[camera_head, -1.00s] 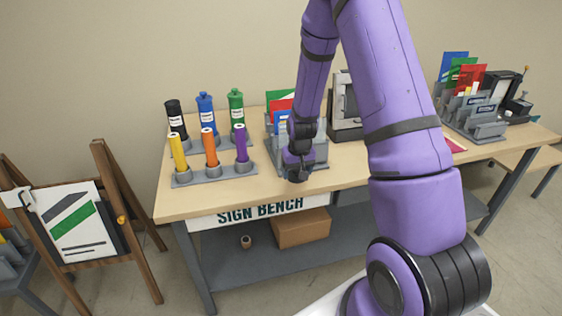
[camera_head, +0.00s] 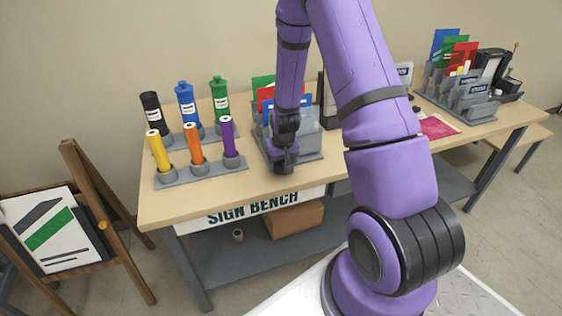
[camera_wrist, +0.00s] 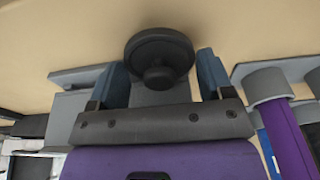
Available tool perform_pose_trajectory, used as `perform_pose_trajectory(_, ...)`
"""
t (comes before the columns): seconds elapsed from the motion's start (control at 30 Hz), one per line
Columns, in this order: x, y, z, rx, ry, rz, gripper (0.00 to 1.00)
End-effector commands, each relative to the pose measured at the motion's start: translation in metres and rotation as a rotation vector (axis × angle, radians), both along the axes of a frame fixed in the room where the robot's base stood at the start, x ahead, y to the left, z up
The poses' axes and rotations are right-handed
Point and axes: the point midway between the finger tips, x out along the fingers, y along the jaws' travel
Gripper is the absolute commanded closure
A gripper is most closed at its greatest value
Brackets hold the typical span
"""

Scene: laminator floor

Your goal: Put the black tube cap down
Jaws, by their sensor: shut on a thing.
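The black tube cap (camera_wrist: 160,50) is round with a smaller knob, seen in the wrist view between the two fingers of my gripper (camera_wrist: 162,72). My gripper is shut on it. In the head view my gripper (camera_head: 284,166) points down close above the bench's front part, in front of a grey card holder; the cap is too dark and small to make out there. The black tube (camera_head: 152,116) stands at the back left of the bench. Its top looks flat, without the knob seen on the blue tube (camera_head: 187,105) and green tube (camera_head: 220,102).
Yellow (camera_head: 159,152), orange (camera_head: 195,144) and purple (camera_head: 228,137) rolls stand in a grey rack left of my gripper. The grey card holder (camera_head: 308,146) is close behind it. The wooden bench top (camera_head: 170,205) is bare along the front left. An easel (camera_head: 85,190) stands left.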

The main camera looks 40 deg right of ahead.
Motion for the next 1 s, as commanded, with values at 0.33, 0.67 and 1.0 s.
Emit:
perform_pose_trajectory(0.33, 0.0, 0.0, -0.008, 0.0, 0.001, 0.0, 0.52)
perform_pose_trajectory(0.67, 0.0, 0.0, -0.012, 0.0, 0.0, 0.0, 0.08)
perform_pose_trajectory(1.0, 0.0, 0.0, -0.01, 0.0, 0.0, 0.0, 0.01)
